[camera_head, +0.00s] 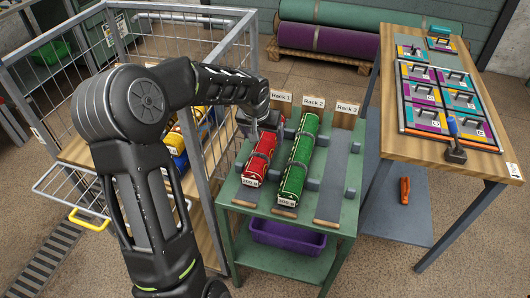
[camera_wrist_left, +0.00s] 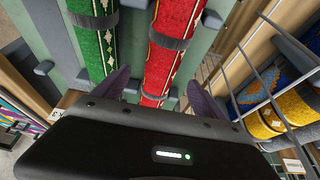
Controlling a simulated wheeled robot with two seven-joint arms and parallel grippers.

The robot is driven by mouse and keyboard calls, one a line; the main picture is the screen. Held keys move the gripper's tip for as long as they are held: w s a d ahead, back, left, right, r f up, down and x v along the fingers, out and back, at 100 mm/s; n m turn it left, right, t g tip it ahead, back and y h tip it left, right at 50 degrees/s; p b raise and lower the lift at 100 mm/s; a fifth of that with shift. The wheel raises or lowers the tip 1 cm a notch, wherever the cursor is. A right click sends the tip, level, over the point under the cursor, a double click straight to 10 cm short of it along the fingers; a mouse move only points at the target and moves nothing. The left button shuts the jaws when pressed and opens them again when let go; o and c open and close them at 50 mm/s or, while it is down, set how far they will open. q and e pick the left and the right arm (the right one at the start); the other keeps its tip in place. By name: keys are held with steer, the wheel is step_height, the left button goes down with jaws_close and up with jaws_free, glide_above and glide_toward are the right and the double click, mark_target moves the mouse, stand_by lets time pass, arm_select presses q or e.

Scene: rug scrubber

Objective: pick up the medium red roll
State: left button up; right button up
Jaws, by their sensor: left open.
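The red roll (camera_head: 259,160) lies on the green rack table under the Rack 1 sign, with a small white tag at its near end. In the left wrist view the red roll (camera_wrist_left: 168,55) runs between my fingers, held by dark straps. My left gripper (camera_head: 262,124) hangs over the far end of the red roll. In the left wrist view my left gripper (camera_wrist_left: 160,90) is open, one finger on each side of the roll; I cannot tell whether they touch it. My right gripper is not in view.
A green patterned roll (camera_head: 297,160) lies close beside it under Rack 2. The Rack 3 lane (camera_head: 333,180) is empty. A wire cage cart (camera_head: 205,150) with rolls stands close on the left. A wooden table (camera_head: 395,130) with sample panels stands right. A purple bin (camera_head: 287,237) sits below.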

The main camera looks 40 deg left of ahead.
mark_target(264, 142)
arm_select(q)
steer(key=shift+x, duration=1.25)
steer(key=shift+x, duration=2.65)
steer(key=shift+s+a, duration=0.1)
steer(key=shift+a, duration=0.05)
steer(key=c, duration=1.7)
